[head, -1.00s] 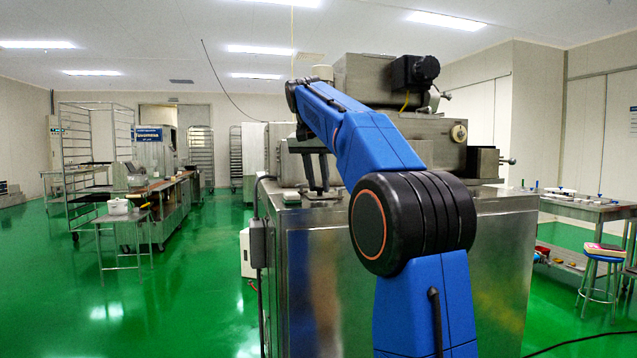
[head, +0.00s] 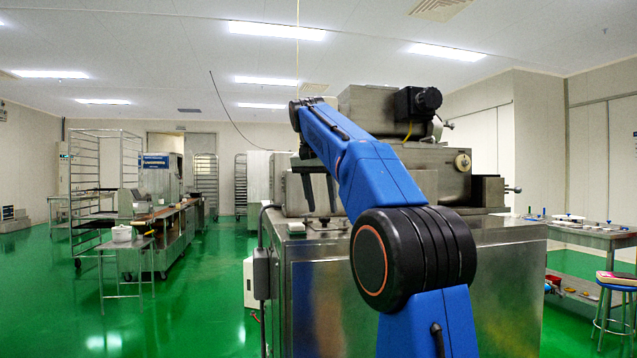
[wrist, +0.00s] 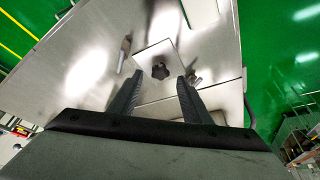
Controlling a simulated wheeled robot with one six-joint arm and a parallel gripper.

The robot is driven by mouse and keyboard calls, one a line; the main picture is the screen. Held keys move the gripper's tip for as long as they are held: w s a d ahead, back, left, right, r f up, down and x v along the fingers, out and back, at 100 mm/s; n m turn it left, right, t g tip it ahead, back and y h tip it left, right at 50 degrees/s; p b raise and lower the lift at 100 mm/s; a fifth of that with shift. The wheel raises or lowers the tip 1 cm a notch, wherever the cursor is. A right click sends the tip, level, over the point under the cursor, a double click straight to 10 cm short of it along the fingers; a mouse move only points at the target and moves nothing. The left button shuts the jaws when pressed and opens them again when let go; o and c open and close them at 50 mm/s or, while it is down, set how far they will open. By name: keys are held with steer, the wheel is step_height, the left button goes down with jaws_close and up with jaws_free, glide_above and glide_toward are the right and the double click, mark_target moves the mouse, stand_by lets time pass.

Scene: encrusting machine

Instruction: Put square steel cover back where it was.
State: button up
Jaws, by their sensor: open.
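The square steel cover (wrist: 148,54), a bright flat plate with a black star-shaped knob (wrist: 160,71), lies on the steel top of the machine in the wrist view. My gripper (wrist: 156,80) is open, one finger on each side of the knob in the picture. Nothing shows gripped. I cannot tell how far the fingertips are above the plate. In the head view my gripper (head: 322,208) points down over the near left part of the machine top. The cover is hard to make out there.
The steel machine cabinet (head: 400,285) stands ahead, with its raised housing and motor (head: 418,101) to the right of the gripper. Small metal fittings (wrist: 124,50) lie beside the cover. A side table (head: 590,235) and blue stool (head: 613,283) stand right. Green floor is open at left.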

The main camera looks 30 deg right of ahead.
steer(key=v, duration=0.8)
steer(key=shift+r, duration=0.35)
steer(key=shift+a, duration=0.15)
steer(key=shift+s, duration=0.1)
steer(key=s+a+f+n, duration=0.1)
steer(key=s+f, duration=0.1)
steer(key=s+a+f+n, duration=0.1)
steer(key=s+a+f, duration=0.1)
steer(key=s, duration=0.1)
steer(key=s+a+f+n, duration=0.1)
steer(key=s+f, duration=0.1)
steer(key=shift+s+a+f+n+t+y, duration=0.25)
steer(key=shift+a+n+t+y, duration=0.05)
steer(key=shift+a+y, duration=0.1)
steer(key=s+a+f+n+y, duration=0.1)
steer(key=s+a+f+n, duration=0.1)
steer(key=s+f, duration=0.7)
steer(key=s+a+f+n+t+y, duration=0.1)
steer(key=s+a+f, duration=0.3)
steer(key=s+f, duration=0.6)
steer(key=s+a+f+n, duration=0.3)
steer(key=s+f, duration=0.7)
steer(key=f, duration=1.4)
steer(key=shift+s+a+f+n+y, duration=0.25)
steer(key=shift+a+n+y, duration=0.15)
steer(key=shift+a, duration=0.15)
